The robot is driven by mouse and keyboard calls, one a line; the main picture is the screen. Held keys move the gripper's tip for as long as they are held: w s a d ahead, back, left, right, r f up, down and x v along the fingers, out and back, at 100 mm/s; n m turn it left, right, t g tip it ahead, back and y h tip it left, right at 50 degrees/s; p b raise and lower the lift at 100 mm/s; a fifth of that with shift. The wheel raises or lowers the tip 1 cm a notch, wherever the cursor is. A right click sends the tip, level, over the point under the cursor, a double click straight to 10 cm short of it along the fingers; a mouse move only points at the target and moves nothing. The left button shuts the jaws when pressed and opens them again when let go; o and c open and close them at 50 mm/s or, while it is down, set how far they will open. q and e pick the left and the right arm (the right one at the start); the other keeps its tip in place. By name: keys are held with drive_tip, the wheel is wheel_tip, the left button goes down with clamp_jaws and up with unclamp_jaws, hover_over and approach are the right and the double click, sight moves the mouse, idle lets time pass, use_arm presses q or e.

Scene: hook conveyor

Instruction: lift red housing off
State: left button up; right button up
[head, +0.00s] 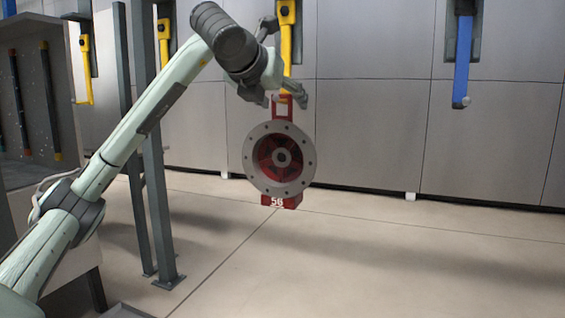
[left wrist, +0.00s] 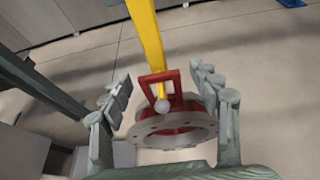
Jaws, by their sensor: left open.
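The red housing (head: 281,158) hangs from a yellow hook (head: 287,45) in the middle of the head view. It has a round grey flange, a red top loop and the number 56 on its base. In the left wrist view the housing's red loop (left wrist: 174,78) is around the yellow hook (left wrist: 148,35), whose pale ball tip shows in front. My left gripper (head: 284,98) is open at the height of the loop. In the left wrist view its fingers (left wrist: 162,100) stand on either side of the loop, apart from it. My right gripper is not in view.
A blue hook (head: 463,60) hangs empty at the right, and more yellow hooks (head: 85,70) hang at the left. Grey posts (head: 155,180) and a rack (head: 35,100) stand at the left. The floor (head: 400,260) below and right of the housing is clear.

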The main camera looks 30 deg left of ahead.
use_arm(q)
drive_tip(key=shift+w+f, duration=0.15)
drive_tip(key=shift+w, duration=0.15)
drive_tip(key=shift+c, duration=0.6)
clamp_jaws()
drive_tip(key=shift+a+r, duration=0.1)
drive_tip(key=shift+r, duration=0.15)
